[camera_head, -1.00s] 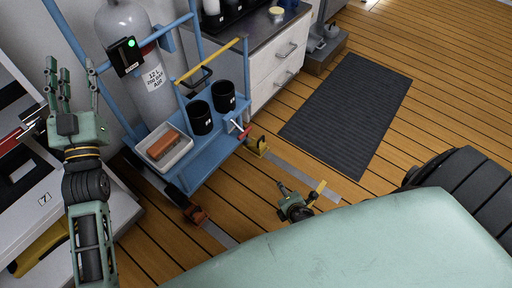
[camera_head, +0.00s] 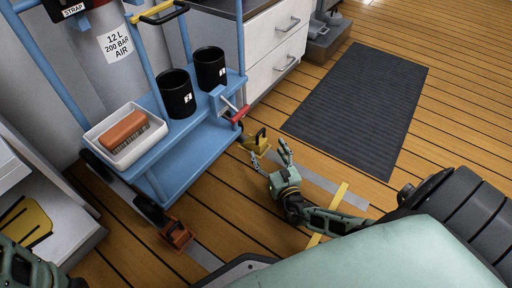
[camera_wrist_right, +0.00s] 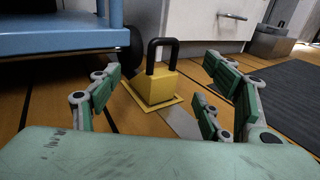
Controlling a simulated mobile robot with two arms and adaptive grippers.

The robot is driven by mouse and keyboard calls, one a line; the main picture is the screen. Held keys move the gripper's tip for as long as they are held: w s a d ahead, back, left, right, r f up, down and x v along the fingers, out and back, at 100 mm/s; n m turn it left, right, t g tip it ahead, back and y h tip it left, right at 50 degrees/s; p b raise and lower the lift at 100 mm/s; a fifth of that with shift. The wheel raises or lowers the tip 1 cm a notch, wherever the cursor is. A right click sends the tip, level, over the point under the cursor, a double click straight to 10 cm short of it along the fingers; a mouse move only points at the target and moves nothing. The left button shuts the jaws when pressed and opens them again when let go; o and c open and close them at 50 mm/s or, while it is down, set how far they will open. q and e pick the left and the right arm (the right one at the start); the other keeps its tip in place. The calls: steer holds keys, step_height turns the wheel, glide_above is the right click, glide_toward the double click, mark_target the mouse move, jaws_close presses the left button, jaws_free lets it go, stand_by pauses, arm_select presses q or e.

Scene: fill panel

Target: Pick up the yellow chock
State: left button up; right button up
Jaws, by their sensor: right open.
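The yellow chock (camera_head: 258,142) sits on the wooden floor by the right end of the blue cart. In the right wrist view the yellow chock (camera_wrist_right: 153,88) stands straight ahead, a wedge block with a black loop handle on a flat yellow base. My right gripper (camera_head: 268,156) is open and low over the floor, just in front of the chock. In the right wrist view its spread fingers (camera_wrist_right: 165,78) frame the chock on both sides, with nothing held. Only a part of my left arm shows at the bottom left of the head view; its gripper is out of view.
The blue cart (camera_head: 190,150) carries two black cups and a white tray (camera_head: 95,135) with a brush. An orange chock (camera_head: 177,235) lies by its near wheel. White drawers (camera_head: 275,50) stand behind. A dark mat (camera_head: 355,105) lies right on open floor.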

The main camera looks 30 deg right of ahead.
mark_target(259, 142)
steer(key=w+b, duration=0.2)
steer(key=w, duration=0.1)
steer(key=w+d+b, duration=0.1)
steer(key=w+b, duration=0.1)
steer(key=w, duration=0.1)
steer(key=shift+w+d+f, duration=0.1)
steer(key=shift+w+f, duration=0.05)
steer(key=shift+f, duration=0.05)
steer(key=shift+w+d+r, duration=0.1)
steer(key=shift+w+r, duration=0.05)
steer(key=shift+w, duration=0.4)
steer(key=shift+c, duration=0.5)
jaws_close()
steer(key=shift+r, duration=0.1)
